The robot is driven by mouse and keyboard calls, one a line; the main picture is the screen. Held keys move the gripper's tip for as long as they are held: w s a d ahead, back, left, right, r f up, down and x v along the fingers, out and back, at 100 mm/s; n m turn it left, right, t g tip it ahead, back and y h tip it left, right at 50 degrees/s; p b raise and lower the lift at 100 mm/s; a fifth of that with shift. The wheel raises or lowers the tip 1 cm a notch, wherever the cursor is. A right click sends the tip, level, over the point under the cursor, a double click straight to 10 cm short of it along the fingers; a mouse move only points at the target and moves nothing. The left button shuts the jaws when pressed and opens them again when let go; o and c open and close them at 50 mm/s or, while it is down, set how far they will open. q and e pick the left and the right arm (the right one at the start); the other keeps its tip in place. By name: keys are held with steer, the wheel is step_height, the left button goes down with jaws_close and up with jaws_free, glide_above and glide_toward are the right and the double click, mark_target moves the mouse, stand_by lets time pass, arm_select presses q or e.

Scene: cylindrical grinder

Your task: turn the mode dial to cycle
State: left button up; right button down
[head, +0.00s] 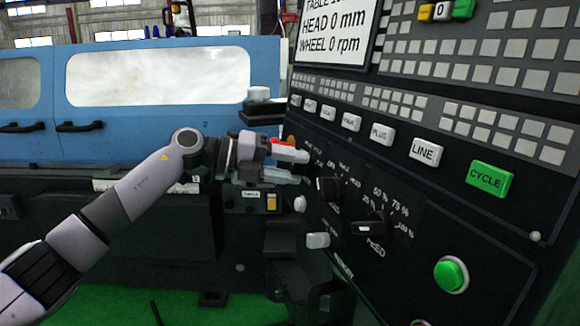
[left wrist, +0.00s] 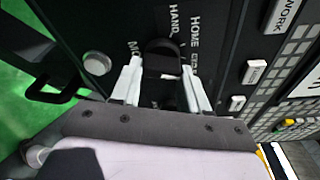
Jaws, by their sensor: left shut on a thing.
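The mode dial (left wrist: 162,62) is a dark knob on the black control panel, between my left fingertips in the left wrist view. Labels HAND and HOME and partly hidden lettering surround it. My left gripper (head: 301,168) reaches the panel's left part in the head view, where its pale fingers hide the dial. In the left wrist view the left gripper (left wrist: 162,78) is shut on the dial, one finger at each side. I cannot tell clearly which label the dial points to. My right gripper is in neither view.
A second black dial (head: 330,188) and the feed dial (head: 371,227) sit close to the right of my fingers. A green CYCLE button (head: 489,179) and a round green button (head: 451,275) are farther right. A blue machine door (head: 180,115) stands behind my arm.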

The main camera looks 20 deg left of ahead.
arm_select(q)
steer(key=o, duration=1)
steer(key=shift+o, duration=0.2)
steer(key=b+v, duration=0.1)
steer(key=v, duration=0.6)
steer(key=shift+r, duration=0.1)
steer(key=shift+a, duration=0.1)
